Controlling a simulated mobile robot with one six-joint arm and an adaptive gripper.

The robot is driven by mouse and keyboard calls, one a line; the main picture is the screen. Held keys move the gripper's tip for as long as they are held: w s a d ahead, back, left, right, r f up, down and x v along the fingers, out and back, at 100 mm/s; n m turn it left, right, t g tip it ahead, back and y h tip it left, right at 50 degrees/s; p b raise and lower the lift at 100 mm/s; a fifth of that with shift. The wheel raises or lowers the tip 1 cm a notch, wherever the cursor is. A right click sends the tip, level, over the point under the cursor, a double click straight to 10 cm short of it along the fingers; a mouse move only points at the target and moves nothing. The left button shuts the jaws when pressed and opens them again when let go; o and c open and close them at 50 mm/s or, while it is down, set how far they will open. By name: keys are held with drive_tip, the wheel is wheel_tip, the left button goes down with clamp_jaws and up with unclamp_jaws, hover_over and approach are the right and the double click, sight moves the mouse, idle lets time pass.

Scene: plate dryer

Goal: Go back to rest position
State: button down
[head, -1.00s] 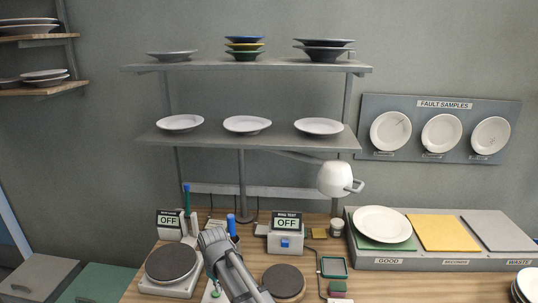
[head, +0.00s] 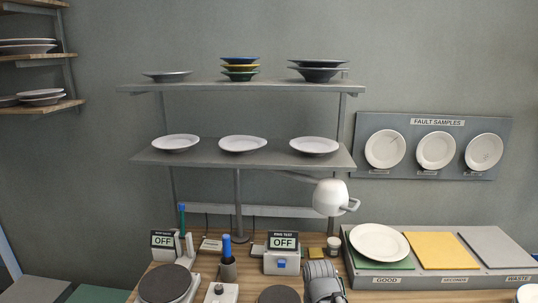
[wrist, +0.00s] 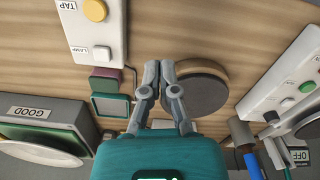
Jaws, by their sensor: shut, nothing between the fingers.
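My gripper (wrist: 159,84) shows in the wrist view with its two fingers together and nothing between them. It hangs over the wooden bench (wrist: 180,25), beside a round dark pad with a wooden rim (wrist: 208,90). In the head view my arm shows at the bottom, right of the dark round pad (head: 279,294); the fingertips are not clear there. A white plate (head: 379,242) lies on the green GOOD section of the sorting stand at the right, well apart from my gripper.
A white lamp (head: 331,197) hangs above. Shelves (head: 245,155) with plates are behind. A switch box (wrist: 97,30) and a small green-rimmed tray (wrist: 110,105) are near my gripper.

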drive_tip(key=shift+m, duration=0.8)
drive_tip(key=shift+s+d, duration=0.35)
drive_tip(key=shift+d, duration=0.35)
drive_tip(key=shift+s+d, duration=0.35)
drive_tip(key=shift+d, duration=0.4)
drive_tip(key=shift+s+d, duration=0.35)
drive_tip(key=shift+d, duration=0.35)
